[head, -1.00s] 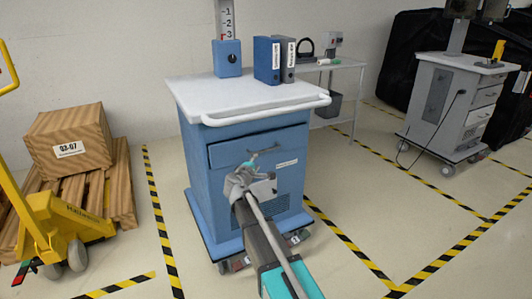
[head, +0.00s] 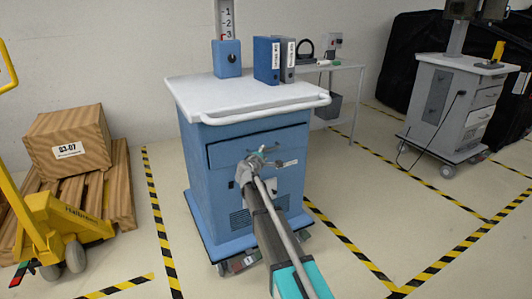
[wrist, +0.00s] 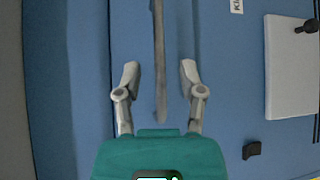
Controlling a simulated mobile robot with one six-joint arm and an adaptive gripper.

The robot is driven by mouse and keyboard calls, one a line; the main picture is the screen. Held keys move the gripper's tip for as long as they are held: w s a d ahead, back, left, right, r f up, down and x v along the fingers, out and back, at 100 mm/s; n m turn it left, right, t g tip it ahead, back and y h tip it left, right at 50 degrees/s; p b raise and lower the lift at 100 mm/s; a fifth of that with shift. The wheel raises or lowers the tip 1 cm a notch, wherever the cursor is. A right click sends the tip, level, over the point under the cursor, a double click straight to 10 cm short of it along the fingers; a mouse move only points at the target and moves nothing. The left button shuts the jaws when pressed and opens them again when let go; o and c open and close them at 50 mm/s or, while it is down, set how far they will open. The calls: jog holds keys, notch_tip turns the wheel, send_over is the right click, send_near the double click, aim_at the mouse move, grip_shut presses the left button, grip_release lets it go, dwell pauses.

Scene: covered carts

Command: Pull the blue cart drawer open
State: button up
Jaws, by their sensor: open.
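The blue cart (head: 214,190) stands in the middle of the head view, with a pale top. Its drawer front (head: 225,153) is below the top, with a dark line along its upper edge. My gripper (head: 258,154) is in front of the drawer and hides part of its handle. In the wrist view, the grey bar handle (wrist: 159,45) runs down the picture between the two spread fingers of my gripper (wrist: 160,72). A gap shows on both sides of the bar. The fingers are open and do not grip it.
A blue box (head: 227,60) and binders (head: 266,62) stand on the cart top. A white push rail (head: 265,112) runs along its front edge. A yellow pallet jack (head: 50,228) and a wooden crate (head: 68,140) are at left, a grey cart (head: 450,110) at right. Floor between is clear.

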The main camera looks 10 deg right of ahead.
aim_at(267, 150)
jog(key=shift+x, duration=2.1)
